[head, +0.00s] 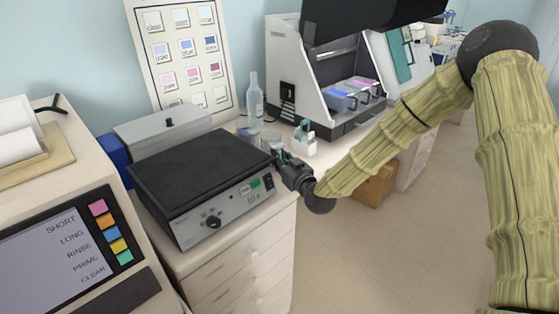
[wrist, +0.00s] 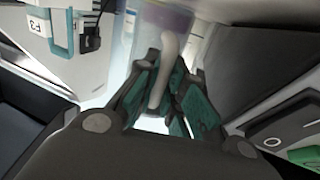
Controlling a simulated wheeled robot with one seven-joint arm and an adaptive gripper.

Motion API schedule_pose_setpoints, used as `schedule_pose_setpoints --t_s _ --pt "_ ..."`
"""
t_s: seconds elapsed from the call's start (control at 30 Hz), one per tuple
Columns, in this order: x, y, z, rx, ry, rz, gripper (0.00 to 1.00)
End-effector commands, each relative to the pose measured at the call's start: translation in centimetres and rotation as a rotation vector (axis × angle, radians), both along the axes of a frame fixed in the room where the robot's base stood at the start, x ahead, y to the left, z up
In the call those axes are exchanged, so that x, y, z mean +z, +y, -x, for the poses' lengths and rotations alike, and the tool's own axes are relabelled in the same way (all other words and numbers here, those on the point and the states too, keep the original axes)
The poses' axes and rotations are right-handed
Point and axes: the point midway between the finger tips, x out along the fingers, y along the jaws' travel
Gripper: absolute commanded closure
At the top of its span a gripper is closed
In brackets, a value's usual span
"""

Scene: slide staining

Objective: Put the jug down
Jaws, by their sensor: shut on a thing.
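The jug (head: 271,141) is a small clear vessel at the right rear corner of the black-topped device, just beyond my gripper. In the wrist view the jug's clear body (wrist: 146,40) is at the top, with its pale curved handle (wrist: 168,58) towards me. My gripper (head: 279,157) is at the right side of the device. Its teal-padded fingers (wrist: 163,92) are shut on the jug's handle in the wrist view. The jug looks roughly upright; whether its base touches the counter is hidden.
The black-topped device (head: 205,165) with a knob fills the counter at the left of my gripper. A clear bottle (head: 255,103) stands behind the jug. A small white holder with a teal handle (head: 304,146) stands to the right. A white staining machine (head: 300,85) stands behind.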

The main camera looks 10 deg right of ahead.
Motion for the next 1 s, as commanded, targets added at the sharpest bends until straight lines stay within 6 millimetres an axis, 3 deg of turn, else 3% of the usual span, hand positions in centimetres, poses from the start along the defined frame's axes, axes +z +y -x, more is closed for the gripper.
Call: schedule_pose_setpoints --t_s 0.2,0.63,0.67,0.77,1.0 --pt "-1.2 0.0 0.0 0.000 -0.002 0.000 1.00" --pt "-1.7 0.0 0.0 0.000 -0.002 0.000 1.00" --pt "-1.6 0.0 0.0 0.000 -0.001 0.001 0.85" --pt "-1.6 0.0 0.0 0.000 -0.001 0.001 0.68" --pt "-1.6 0.0 0.0 0.000 -0.001 0.001 0.68"
